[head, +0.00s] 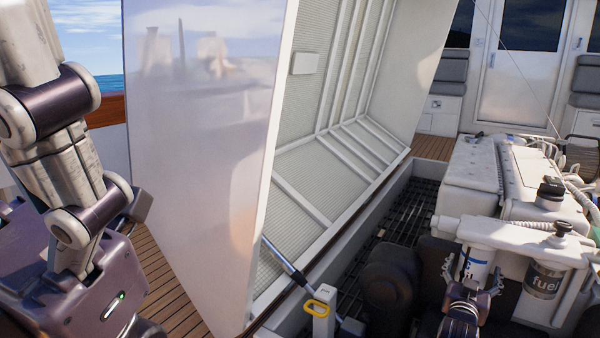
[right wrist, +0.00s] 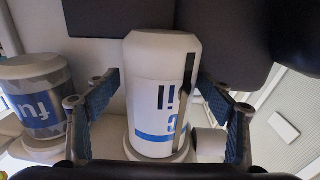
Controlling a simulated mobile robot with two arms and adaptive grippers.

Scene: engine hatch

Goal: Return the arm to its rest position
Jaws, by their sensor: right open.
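My right gripper (right wrist: 160,85) is open, with its two blue-padded fingers on either side of a white canister with a blue band (right wrist: 153,105). Whether the fingers touch the canister is unclear. In the head view my right gripper (head: 472,295) is low at the right, in front of the same white canister (head: 476,268), and its fingers are hard to make out. My left arm stands folded at the left edge; its gripper is not in view.
A fuel-labelled canister (head: 545,280) stands close beside the white one. The engine (head: 484,165) lies behind them. The open white hatch (head: 200,150) rises at centre-left, held near a strut (head: 285,262) with a yellow-ringed latch (head: 318,305). Dark grating (head: 400,215) lies beside the engine.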

